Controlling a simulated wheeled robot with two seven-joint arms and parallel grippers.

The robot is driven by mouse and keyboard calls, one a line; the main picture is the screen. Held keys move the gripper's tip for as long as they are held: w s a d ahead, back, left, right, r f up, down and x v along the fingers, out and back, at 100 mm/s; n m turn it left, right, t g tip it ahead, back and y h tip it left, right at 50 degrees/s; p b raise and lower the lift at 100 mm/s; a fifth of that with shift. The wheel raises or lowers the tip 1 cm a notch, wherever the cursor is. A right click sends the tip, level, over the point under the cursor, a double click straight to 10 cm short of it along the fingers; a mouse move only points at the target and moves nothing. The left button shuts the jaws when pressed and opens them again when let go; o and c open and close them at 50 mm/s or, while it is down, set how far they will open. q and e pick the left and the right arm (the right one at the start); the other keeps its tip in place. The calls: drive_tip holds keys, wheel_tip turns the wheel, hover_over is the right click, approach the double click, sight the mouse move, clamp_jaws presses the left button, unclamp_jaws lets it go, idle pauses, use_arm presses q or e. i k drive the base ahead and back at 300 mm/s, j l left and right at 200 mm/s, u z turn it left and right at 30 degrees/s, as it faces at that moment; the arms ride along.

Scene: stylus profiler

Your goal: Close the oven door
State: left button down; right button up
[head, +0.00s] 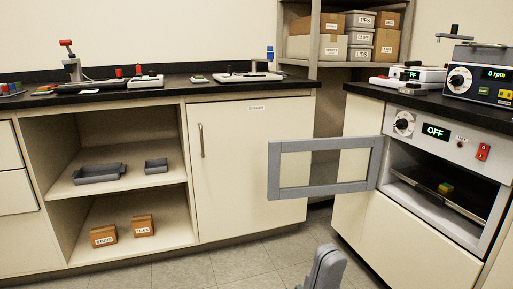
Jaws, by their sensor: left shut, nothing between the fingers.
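The oven (462,152) is built in under the right counter, with an OFF display, a knob and a red switch on its panel. Its grey framed door (322,190) stands wide open, swung out to the left from the left side of the opening. Inside, a small yellow and green block (445,188) lies on a dark shelf (430,181). My left gripper (328,252) shows at the bottom edge, shut and empty, below the door in the picture and apart from it. My right gripper is not in view.
The left counter (180,91) carries several instruments. Below it are open shelves with grey trays (98,174) and boxes (104,235), and a closed cabinet (247,165) behind the door. An rpm device (478,82) stands above the oven. The floor (240,262) between is clear.

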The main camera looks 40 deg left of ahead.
sight(275, 192)
drive_tip(key=i+j, duration=0.1)
drive_tip(key=j, duration=0.25)
drive_tip(key=i+j+u, duration=0.15)
drive_tip(key=j, duration=0.25)
drive_tip(key=i+j, duration=0.1)
drive_tip(key=j, duration=0.25)
drive_tip(key=i+j+u, duration=0.1)
drive_tip(key=j, duration=0.25)
